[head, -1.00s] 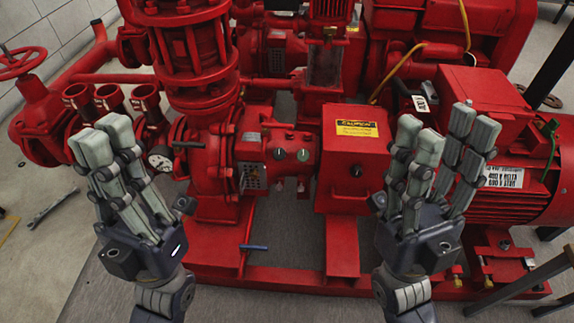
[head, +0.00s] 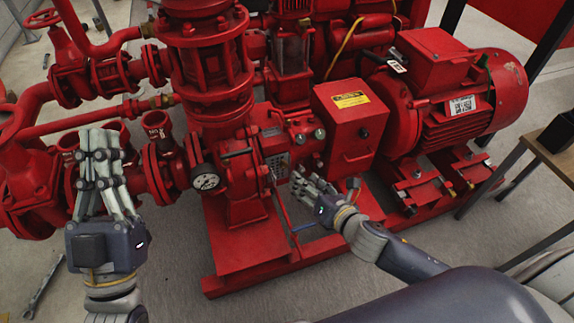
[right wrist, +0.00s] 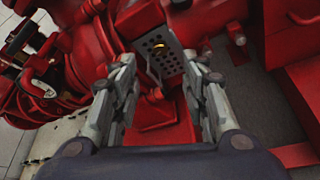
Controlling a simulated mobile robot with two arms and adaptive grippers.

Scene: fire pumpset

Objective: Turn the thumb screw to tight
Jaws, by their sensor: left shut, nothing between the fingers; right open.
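I cannot clearly pick out the thumb screw. A small brass-coloured piece (right wrist: 159,47) shows at a perforated grey plate (right wrist: 168,62) in the right wrist view and may be it. The same plate (head: 278,165) sits on the red pump's front in the head view. My right gripper (head: 301,180) is close in front of the pump, below and right of the plate. In the right wrist view its fingers (right wrist: 163,66) are apart and empty, with the plate between and beyond them. My left gripper (head: 98,140) is shut and empty, raised before the pipes at left.
A pressure gauge (head: 206,181) is on the pump's left. A red motor (head: 465,110) and a wooden table (head: 560,165) lie to the right. A wrench (head: 42,285) lies on the floor at left.

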